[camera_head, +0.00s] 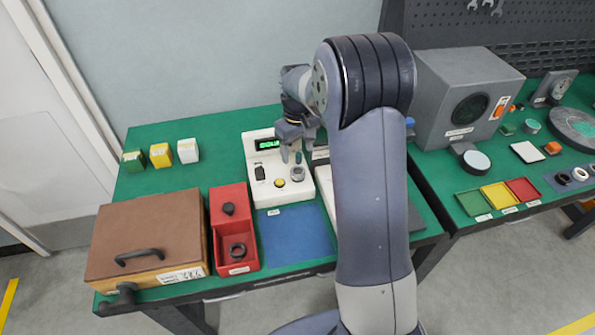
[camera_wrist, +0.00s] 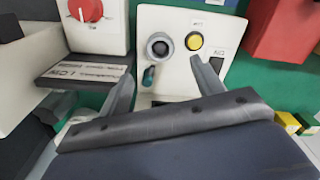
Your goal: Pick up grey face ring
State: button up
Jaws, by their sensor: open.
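A grey ring (camera_head: 297,173) sits on the top of a white tester (camera_head: 266,196) with a green display, to the right of a yellow button (camera_head: 279,183). In the wrist view the grey ring (camera_wrist: 159,46) shows a dark centre, beside the yellow button (camera_wrist: 194,41). My gripper (camera_head: 291,152) is above the back part of the tester, apart from the ring. In the wrist view my gripper (camera_wrist: 162,75) is open with nothing between its fingers, and the ring lies beyond the fingertips. A small teal-tipped part (camera_wrist: 149,77) stands near the ring.
A red tray (camera_head: 233,260) with black parts and a brown-lidded box (camera_head: 148,230) stand left. A blue mat (camera_head: 292,236) lies clear in front. Small coloured boxes (camera_head: 160,155) stand at the back left. A grey machine (camera_head: 462,95) stands right.

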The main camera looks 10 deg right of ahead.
aim_at(298, 172)
jog(key=shift+s+f+p, duration=0.2)
jog(key=shift+f+p, duration=0.55)
jog(key=shift+f, duration=2.8)
jog(key=shift+c, duration=0.4)
